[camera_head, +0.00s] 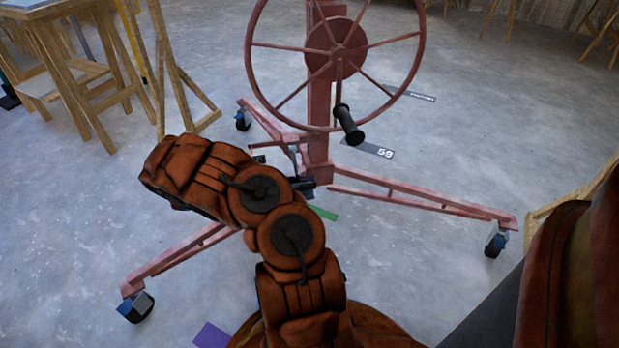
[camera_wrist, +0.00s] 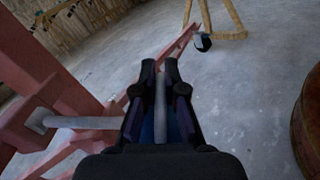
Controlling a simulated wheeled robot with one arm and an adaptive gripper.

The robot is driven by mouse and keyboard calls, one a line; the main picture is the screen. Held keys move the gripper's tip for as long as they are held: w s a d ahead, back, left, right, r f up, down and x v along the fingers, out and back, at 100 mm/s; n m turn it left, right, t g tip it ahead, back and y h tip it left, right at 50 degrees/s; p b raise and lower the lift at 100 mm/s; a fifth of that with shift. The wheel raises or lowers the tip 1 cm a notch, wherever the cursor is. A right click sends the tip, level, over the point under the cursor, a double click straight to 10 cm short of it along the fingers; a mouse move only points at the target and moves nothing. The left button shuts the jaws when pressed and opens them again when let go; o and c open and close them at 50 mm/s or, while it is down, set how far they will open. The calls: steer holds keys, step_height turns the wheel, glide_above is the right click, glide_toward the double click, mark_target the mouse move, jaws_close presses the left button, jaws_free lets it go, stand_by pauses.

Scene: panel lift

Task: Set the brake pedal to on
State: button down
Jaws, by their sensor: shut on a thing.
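The brake pedal (camera_wrist: 88,122) is a grey metal bar in the wrist view. It sticks out from the lift's red post (camera_wrist: 40,85) and runs right to my gripper (camera_wrist: 160,72). A grey part of it shows between my two dark fingers, which are shut on it. In the head view my gripper (camera_head: 303,184) is low beside the foot of the red post (camera_head: 318,150). There my orange arm hides most of the pedal, and its exact angle cannot be told.
The lift's large red handwheel (camera_head: 337,47) with a black handle (camera_head: 349,125) stands above my gripper. Its red legs (camera_head: 420,200) spread out on blue castors (camera_head: 135,306). Wooden trestles (camera_head: 75,70) stand at the back left. Grey floor lies open around the lift.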

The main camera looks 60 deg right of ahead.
steer(key=shift+a+f, duration=0.1)
steer(key=shift+f, duration=0.55)
steer(key=c, duration=1.2)
jaws_free()
steer(key=shift+c, duration=0.2)
steer(key=shift+w, duration=0.1)
steer(key=v, duration=1.1)
steer(key=shift+w+a, duration=0.3)
